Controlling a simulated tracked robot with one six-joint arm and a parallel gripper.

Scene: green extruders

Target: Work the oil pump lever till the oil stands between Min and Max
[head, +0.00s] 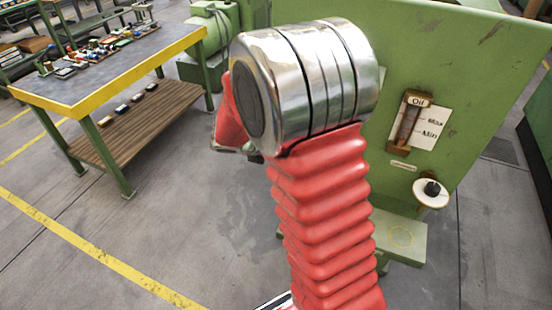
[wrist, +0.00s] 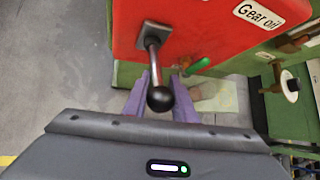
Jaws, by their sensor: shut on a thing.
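The pump lever (wrist: 153,62) is a metal rod with a black ball knob, on a plate on the red box marked "Gear oil" (wrist: 215,28). In the wrist view, my gripper (wrist: 161,80) has one purple finger on each side of the lever and is shut on it near the knob. The oil gauge (head: 409,122), with an "Oil" label and Max and Min marks, is on the green panel in the head view. Its oil level is too small to read surely. My arm hides the lever and gripper in the head view.
The green machine panel (head: 478,62) stands at the right, with a round white dial-like part with a black knob (head: 431,191) below the gauge. A green tap handle (wrist: 198,66) sits beside the lever. A workbench (head: 110,69) stands at left; the grey floor (head: 170,215) between is clear.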

